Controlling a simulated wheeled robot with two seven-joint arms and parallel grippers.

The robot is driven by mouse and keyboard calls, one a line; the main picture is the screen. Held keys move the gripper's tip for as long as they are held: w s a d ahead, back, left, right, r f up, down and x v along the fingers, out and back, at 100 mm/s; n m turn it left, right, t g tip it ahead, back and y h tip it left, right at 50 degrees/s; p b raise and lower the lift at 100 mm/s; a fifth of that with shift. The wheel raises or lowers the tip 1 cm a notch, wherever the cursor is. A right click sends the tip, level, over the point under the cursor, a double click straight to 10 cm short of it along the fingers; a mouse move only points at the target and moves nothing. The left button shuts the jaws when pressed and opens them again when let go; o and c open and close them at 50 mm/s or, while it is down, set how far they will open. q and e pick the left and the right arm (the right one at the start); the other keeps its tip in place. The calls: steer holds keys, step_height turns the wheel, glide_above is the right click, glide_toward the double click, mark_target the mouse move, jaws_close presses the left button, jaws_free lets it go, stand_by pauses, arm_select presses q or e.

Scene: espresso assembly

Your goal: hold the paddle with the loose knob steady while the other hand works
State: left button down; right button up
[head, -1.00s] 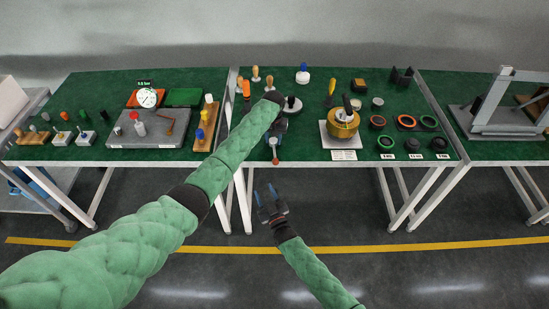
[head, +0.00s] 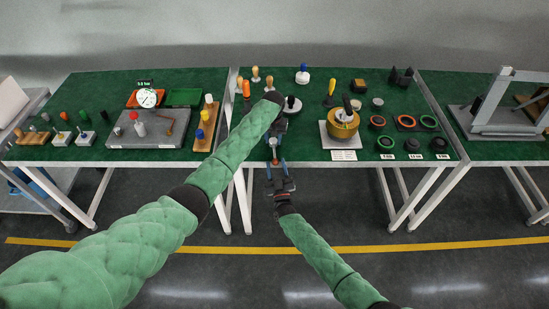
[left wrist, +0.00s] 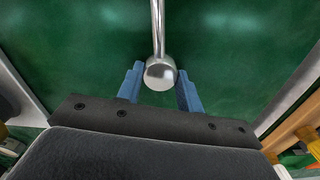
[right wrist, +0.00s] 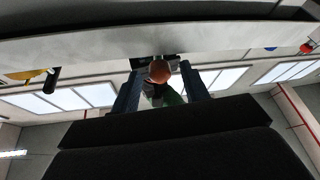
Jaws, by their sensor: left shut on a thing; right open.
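The paddle shows in the left wrist view as a shiny metal rod with a round metal end (left wrist: 160,74) between the fingers of my left gripper (left wrist: 160,82). My left gripper (head: 278,128) is shut on the paddle at the front edge of the middle table. The loose knob, an orange-brown ball (right wrist: 159,72), shows in the right wrist view between the fingertips of my right gripper (right wrist: 161,80). My right gripper (head: 277,164) is open, just in front of the table edge and below the left one. I cannot tell whether its fingers touch the knob.
On the middle table (head: 310,150), a brass-coloured pot (head: 342,124) stands on a white plate to the right, with several dark and coloured rings beyond. Wooden-handled tools stand at the back left. A grey slab (head: 150,130) lies on the left table. The floor in front is clear.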

mark_target(274, 158)
steer(key=shift+x, duration=2)
jaws_close()
